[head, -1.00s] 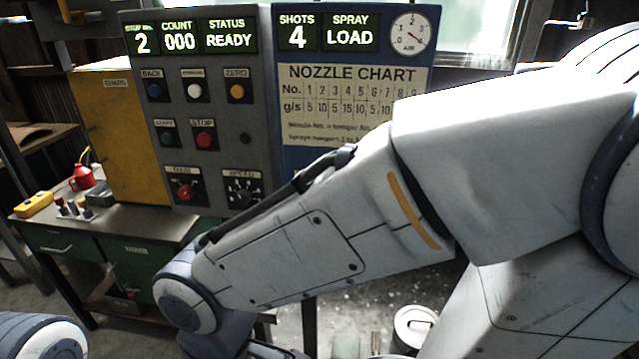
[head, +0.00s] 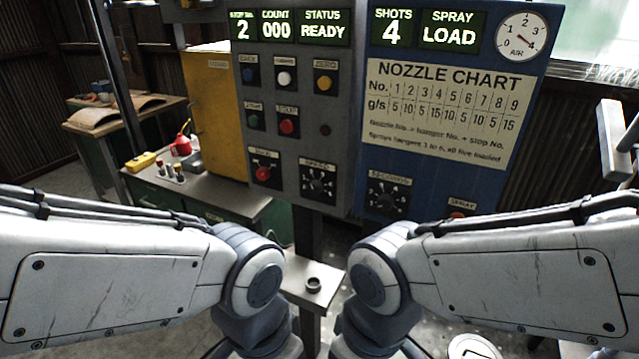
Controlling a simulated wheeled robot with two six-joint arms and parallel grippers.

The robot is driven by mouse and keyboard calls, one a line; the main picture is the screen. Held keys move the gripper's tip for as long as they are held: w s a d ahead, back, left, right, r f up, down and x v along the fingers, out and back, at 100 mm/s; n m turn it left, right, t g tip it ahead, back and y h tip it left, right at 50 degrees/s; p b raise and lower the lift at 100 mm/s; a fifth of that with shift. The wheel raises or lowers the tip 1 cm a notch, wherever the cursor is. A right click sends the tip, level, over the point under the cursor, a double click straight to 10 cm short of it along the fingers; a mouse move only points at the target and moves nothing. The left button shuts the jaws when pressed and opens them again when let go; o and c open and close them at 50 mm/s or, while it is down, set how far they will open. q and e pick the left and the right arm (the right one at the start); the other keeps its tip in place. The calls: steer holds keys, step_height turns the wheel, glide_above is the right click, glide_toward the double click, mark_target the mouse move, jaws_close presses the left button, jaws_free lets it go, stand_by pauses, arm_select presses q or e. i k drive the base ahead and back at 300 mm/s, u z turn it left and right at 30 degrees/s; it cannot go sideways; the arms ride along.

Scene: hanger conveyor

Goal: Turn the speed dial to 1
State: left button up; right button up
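The speed dial (head: 318,181) is a black rotary knob with white marks around it, low on the grey control panel (head: 345,110). Its label above is blurred, and I cannot tell which number its pointer is on. My two arms come in from the left and right and bend downward below the panel, apart from the dial. Neither gripper shows; both are below the lower edge of the head view.
A red switch (head: 263,172) sits left of the dial. A second black dial (head: 387,198) is on the blue panel (head: 545,75). Coloured buttons sit above. A small stand (head: 318,272) with a dark ring is between my arms. A bench (head: 222,196) with a red can stands left.

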mark_target(316, 186)
steer(key=u, duration=2.1)
steer(key=k, duration=0.55)
steer(key=z, duration=0.7)
